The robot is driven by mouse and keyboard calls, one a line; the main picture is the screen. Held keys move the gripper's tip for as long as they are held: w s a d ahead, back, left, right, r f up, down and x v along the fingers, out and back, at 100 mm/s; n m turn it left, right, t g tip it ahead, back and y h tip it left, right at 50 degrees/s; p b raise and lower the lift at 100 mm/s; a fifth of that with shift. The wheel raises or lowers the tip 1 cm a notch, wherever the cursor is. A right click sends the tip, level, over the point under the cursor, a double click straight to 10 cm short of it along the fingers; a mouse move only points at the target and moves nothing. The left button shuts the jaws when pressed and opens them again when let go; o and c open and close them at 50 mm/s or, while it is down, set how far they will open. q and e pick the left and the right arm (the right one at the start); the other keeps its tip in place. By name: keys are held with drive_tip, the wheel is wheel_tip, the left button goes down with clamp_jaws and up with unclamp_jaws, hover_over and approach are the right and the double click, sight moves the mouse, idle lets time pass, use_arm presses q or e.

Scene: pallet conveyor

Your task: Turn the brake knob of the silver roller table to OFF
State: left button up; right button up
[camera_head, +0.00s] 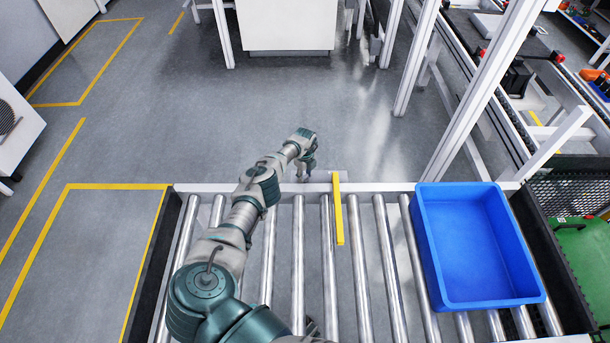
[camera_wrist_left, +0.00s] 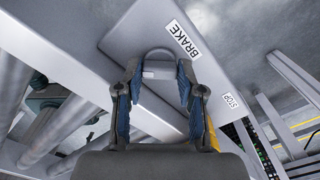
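The silver roller table (camera_head: 298,240) lies in front of me, with bare metal rollers and a pale far rail. My left arm reaches across it, and my left gripper (camera_head: 309,170) is at the far rail, left of a yellow bar (camera_head: 338,210). In the left wrist view my left gripper (camera_wrist_left: 158,70) is open, its fingers spread on either side of a rounded grey knob (camera_wrist_left: 158,53). Contact between fingers and knob cannot be told. No OFF mark is readable. My right gripper does not show.
A blue bin (camera_head: 472,245) stands on the rollers at the right. White posts (camera_head: 490,85) rise beyond the far rail at the right. A black mesh panel (camera_head: 567,191) is at the right edge.

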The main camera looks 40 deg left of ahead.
sight(305, 175)
use_arm(q)
drive_tip(key=shift+o, duration=0.6)
drive_tip(key=shift+w+a+r, duration=0.1)
drive_tip(key=shift+w+a, duration=0.05)
drive_tip(key=shift+a, duration=0.1)
wheel_tip(305, 175, up, 12)
drive_tip(key=shift+f, duration=0.25)
drive_tip(key=shift+w+r, duration=0.1)
